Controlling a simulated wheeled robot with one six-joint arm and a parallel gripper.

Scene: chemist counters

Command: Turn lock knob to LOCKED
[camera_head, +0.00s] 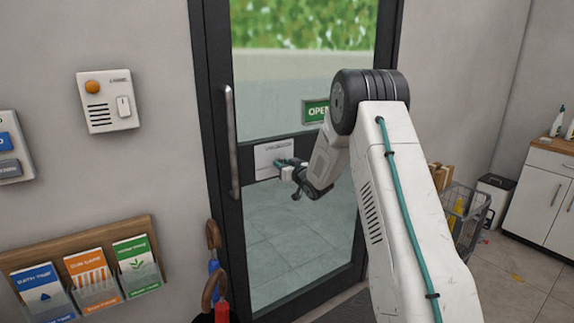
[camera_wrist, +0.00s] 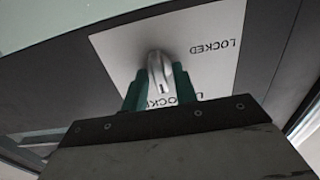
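The lock knob (camera_wrist: 160,75) is a silver, rounded bar on a white label plate (camera_wrist: 206,32) on the door, seen close in the wrist view. The word LOCKED reads upside down to the knob's right. A second word ending in OCKED shows below the knob, partly hidden by my fingers. My gripper (camera_wrist: 160,82) has its teal fingers on either side of the knob, close to it; whether both touch it cannot be made out. In the head view my gripper (camera_head: 284,170) is at the white plate (camera_head: 267,156) on the glass door; the knob is hidden there.
The dark-framed door (camera_head: 225,150) has a long vertical handle (camera_head: 231,140) left of the plate and a green OPEN sign (camera_head: 316,111) above right. Umbrellas (camera_head: 212,265) stand at the lower left of the door. A wire cart (camera_head: 465,215) stands right of my arm.

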